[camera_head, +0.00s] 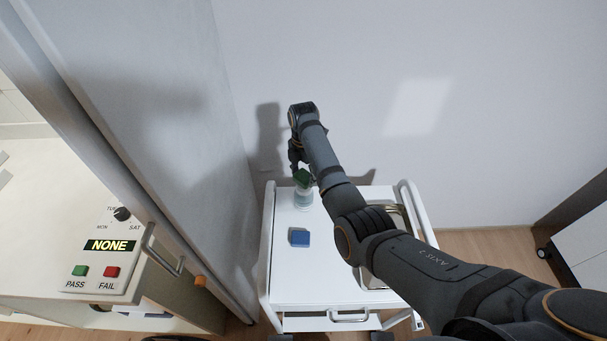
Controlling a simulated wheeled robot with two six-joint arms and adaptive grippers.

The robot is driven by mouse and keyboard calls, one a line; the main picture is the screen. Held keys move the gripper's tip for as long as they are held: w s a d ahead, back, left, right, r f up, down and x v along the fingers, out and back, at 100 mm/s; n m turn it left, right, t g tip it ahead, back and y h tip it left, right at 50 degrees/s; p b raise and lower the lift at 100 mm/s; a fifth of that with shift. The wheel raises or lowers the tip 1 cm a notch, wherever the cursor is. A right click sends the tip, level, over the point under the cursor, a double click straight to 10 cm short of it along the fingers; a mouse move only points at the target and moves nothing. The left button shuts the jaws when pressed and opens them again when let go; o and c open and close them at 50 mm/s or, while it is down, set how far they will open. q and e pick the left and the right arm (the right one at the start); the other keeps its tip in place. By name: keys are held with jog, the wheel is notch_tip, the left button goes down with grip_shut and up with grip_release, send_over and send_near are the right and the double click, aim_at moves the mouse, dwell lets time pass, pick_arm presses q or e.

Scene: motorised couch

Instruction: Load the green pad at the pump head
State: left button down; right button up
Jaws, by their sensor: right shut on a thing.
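My right gripper (298,165) reaches over the far part of the white cart and is shut on the green pad (303,177). The pad is directly above a pale pump bottle (303,200) standing on the cart top, and hides the pump head. I cannot tell whether pad and pump head touch. The gripper's fingers are partly hidden by its own wrist. My left gripper is not in view.
A blue pad (300,237) lies on the white cart (284,270) in front of the bottle. A metal tray (399,212) is partly hidden under my right arm. A white wall stands behind.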

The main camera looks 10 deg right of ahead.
aim_at(303, 176)
dwell(0.7)
jog(key=shift+f, duration=0.5)
jog(key=shift+s+f+p, duration=0.15)
jog(key=shift+p, duration=0.15)
dwell(2.1)
notch_tip(303, 176, up, 7)
jog(key=p, duration=0.8)
jog(key=shift+r, duration=0.2)
jog(key=shift+f, duration=0.1)
